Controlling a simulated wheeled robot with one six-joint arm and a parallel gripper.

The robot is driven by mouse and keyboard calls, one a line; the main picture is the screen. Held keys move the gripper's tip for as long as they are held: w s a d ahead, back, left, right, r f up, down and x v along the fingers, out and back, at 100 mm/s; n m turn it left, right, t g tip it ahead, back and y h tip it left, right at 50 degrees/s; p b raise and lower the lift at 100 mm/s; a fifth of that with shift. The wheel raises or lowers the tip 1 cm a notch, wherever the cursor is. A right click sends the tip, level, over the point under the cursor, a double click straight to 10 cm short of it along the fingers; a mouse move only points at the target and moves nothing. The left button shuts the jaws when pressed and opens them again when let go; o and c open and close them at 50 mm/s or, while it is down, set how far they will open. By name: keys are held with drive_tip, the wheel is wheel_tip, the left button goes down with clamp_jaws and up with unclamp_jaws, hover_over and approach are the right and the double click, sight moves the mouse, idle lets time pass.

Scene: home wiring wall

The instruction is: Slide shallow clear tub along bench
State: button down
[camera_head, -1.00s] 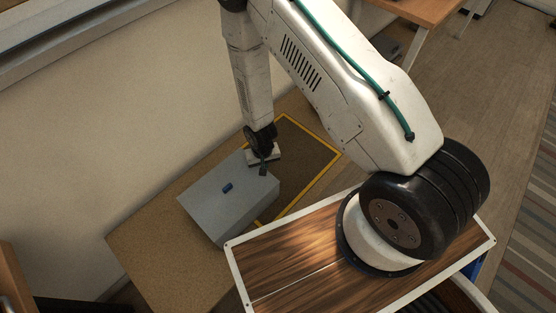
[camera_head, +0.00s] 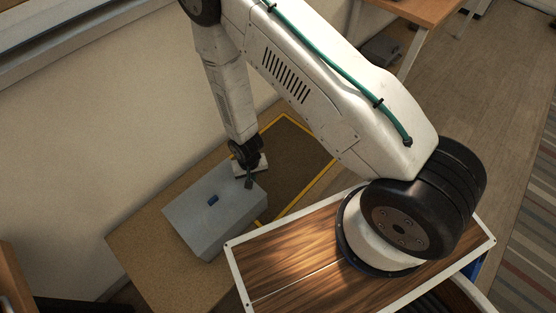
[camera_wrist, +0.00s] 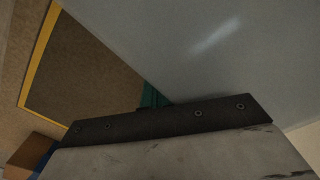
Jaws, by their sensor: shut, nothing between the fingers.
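The shallow clear tub (camera_head: 190,205) looks like a grey-blue box on the bench (camera_head: 150,245), with a small dark blue piece (camera_head: 213,200) on its top or inside it; I cannot tell which. My gripper (camera_head: 249,182) is shut and empty at the tub's upper right edge, seeming to touch it. In the wrist view the tub's smooth grey surface (camera_wrist: 210,50) fills the upper right, close to my gripper, and the fingertips are mostly hidden. A dark mat area with a yellow border (camera_head: 300,150) lies to the right of the tub.
A wall (camera_head: 90,130) runs along the back of the bench. The yellow-bordered area is partly covered by the tub, and the rest looks clear. Another table (camera_head: 430,12) stands at the upper right.

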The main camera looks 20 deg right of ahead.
drive_tip(key=shift+s+a, duration=0.1)
drive_tip(key=shift+a, duration=0.2)
drive_tip(key=shift+s+a, duration=0.65)
drive_tip(key=shift+a, duration=0.85)
drive_tip(key=shift+s+a, duration=0.6)
drive_tip(key=shift+a, duration=0.95)
drive_tip(key=shift+s+a, duration=0.65)
drive_tip(key=shift+a, duration=0.85)
